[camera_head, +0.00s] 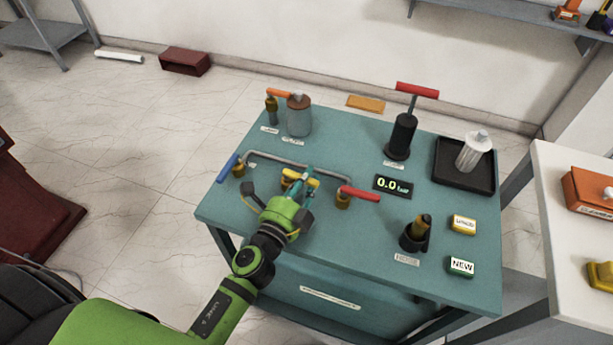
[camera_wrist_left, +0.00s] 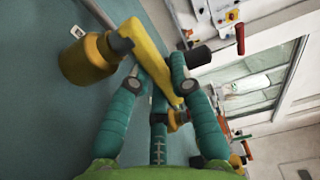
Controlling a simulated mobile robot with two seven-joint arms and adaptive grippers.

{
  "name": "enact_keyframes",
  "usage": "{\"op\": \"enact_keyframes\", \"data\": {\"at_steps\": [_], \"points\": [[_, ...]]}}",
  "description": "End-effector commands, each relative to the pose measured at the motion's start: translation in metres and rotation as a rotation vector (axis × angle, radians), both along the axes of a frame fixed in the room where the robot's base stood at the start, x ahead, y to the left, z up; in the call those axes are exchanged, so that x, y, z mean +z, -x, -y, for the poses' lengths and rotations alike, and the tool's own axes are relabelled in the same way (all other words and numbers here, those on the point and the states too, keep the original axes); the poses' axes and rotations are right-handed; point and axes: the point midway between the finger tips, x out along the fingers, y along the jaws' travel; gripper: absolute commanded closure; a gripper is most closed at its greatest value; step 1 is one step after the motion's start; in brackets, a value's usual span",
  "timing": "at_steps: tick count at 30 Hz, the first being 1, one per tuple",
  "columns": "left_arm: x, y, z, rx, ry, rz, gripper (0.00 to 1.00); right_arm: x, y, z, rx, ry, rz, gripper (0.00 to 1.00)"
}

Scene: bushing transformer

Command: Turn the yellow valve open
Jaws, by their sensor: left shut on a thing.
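The yellow valve (camera_head: 287,183) stands on the teal bench among the pipework, between the blue-handled valve (camera_head: 229,167) and the red-handled valve (camera_head: 358,193). My left gripper (camera_head: 306,180) is at the yellow valve and partly hides it in the head view. In the left wrist view, the yellow lever (camera_wrist_left: 150,58) runs from the brass valve body (camera_wrist_left: 82,60) down between the teal fingers of my left gripper (camera_wrist_left: 168,82). The fingers are shut on the lever. My right gripper is in neither view.
A grey pipe (camera_head: 300,163) arches just behind the yellow valve. A pressure display (camera_head: 393,187) reads 0.0. The front left bench top is clear.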

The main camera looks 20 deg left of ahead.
Motion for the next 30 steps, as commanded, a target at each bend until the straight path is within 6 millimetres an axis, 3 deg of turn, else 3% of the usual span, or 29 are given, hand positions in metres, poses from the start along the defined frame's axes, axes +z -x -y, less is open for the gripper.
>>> {"op": "enact_keyframes", "data": {"at_steps": [6,13,30], "points": [[0.001,0.008,-0.003,-0.172,-0.007,-0.002,1.00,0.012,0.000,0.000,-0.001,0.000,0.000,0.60],[-0.001,0.016,-0.007,-0.390,-0.007,-0.002,1.00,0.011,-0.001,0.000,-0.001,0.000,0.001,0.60],[-0.004,0.031,-0.020,-0.840,-0.004,-0.002,1.00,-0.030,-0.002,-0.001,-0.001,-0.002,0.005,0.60]]}}
